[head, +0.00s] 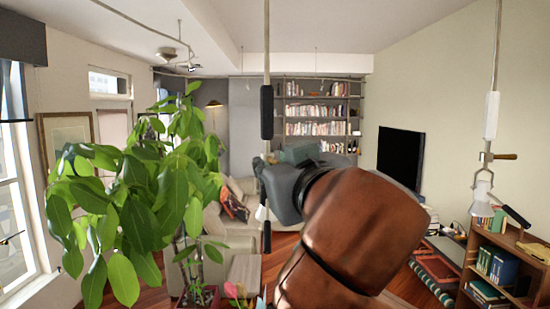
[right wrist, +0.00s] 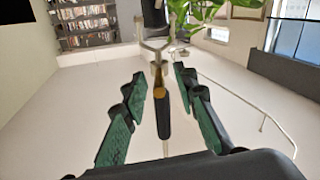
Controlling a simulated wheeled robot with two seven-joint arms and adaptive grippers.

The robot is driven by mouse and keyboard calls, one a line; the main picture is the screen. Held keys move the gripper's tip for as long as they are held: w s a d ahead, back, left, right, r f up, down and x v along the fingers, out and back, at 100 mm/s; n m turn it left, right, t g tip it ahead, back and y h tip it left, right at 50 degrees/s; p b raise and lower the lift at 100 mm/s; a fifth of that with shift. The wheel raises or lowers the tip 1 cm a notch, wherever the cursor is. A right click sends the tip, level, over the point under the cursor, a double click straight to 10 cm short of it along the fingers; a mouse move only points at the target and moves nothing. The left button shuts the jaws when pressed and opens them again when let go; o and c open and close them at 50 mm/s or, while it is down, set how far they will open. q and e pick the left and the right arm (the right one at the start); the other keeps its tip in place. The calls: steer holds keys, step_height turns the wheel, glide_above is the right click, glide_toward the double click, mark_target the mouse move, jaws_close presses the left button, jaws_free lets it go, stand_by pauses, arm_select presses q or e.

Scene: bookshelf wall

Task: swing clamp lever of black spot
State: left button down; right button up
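The black spot (head: 267,112) hangs on a pale cord near the middle of the head view. Its lower part is partly hidden by my right gripper (head: 272,165). In the right wrist view, which looks upside down, the spot's black body (right wrist: 153,12) and pale metal fork (right wrist: 156,45) are at the top. I cannot tell whether the brown part is the clamp lever. My left gripper is out of view.
A white spot (head: 491,117) with a brown lever (head: 505,156) hangs at the right. A large leafy plant (head: 135,205) stands at the left. A low bookcase (head: 510,238) is at lower right. A sofa and bookshelves (head: 316,112) are further back.

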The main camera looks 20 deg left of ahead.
steer(key=shift+c, duration=0.7)
jaws_close()
